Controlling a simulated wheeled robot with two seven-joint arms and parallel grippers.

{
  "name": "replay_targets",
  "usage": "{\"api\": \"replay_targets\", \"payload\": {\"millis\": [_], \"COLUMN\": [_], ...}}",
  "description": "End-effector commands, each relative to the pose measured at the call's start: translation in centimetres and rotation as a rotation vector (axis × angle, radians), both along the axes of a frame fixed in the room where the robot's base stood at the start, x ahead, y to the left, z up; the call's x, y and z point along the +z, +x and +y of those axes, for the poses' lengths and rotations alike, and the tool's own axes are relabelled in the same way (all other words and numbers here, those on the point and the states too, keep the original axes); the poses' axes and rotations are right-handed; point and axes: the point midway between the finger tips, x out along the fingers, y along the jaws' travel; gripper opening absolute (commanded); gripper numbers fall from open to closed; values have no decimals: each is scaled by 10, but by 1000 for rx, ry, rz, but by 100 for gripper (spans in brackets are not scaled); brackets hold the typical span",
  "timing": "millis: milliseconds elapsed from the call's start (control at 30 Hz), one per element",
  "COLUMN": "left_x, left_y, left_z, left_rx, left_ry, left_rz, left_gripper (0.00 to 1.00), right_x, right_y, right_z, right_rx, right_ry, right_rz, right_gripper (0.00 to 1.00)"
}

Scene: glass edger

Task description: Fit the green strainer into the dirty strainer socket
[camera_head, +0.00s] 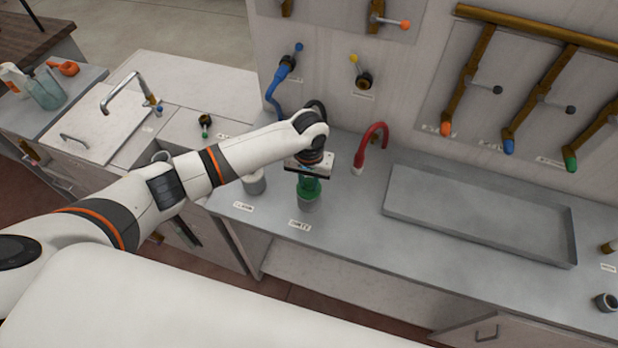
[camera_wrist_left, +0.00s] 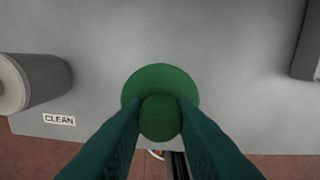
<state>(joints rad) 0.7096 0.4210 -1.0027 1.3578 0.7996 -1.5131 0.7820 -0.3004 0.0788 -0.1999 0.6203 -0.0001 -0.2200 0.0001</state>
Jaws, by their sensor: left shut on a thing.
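The green strainer, a round disc with a knob, shows in the left wrist view (camera_wrist_left: 160,80), its knob between the dark green fingers of my left gripper (camera_wrist_left: 160,118). In the head view the left gripper (camera_head: 311,176) points down, shut on the green strainer (camera_head: 308,188). The strainer is right at the top of the grey dirty strainer socket (camera_head: 308,204), behind the label reading DIRTY. I cannot tell whether it is seated in the socket or just above it. The socket is hidden under the disc in the wrist view. My right gripper is not in view.
The clean socket (camera_head: 254,184) stands to the left, with its CLEAN label (camera_wrist_left: 59,119). A red curved tap (camera_head: 374,143) and a shallow grey tray (camera_head: 480,215) are to the right. The counter's front edge is close by.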

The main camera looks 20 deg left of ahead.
Motion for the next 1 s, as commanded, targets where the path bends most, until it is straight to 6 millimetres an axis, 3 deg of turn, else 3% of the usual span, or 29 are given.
{"api": "replay_targets", "payload": {"millis": [367, 400, 533, 833, 1000], "left_x": [-9, -9, -9, -8, 8], "left_y": [0, 0, 0, 0, 1], "left_z": [0, 0, 0, 0, -1], "left_rx": [0, 0, 0, 0, 0], "left_ry": [-1, -1, -1, 0, -3], "left_rz": [-1, -2, -1, -1, -2], "left_gripper": [0, 27, 49, 49, 49], "right_x": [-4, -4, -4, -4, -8], "right_y": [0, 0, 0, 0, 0], "right_z": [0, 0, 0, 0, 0], "right_rx": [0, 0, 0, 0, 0], "right_ry": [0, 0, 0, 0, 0], "right_rz": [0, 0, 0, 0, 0], "right_gripper": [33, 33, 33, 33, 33]}}
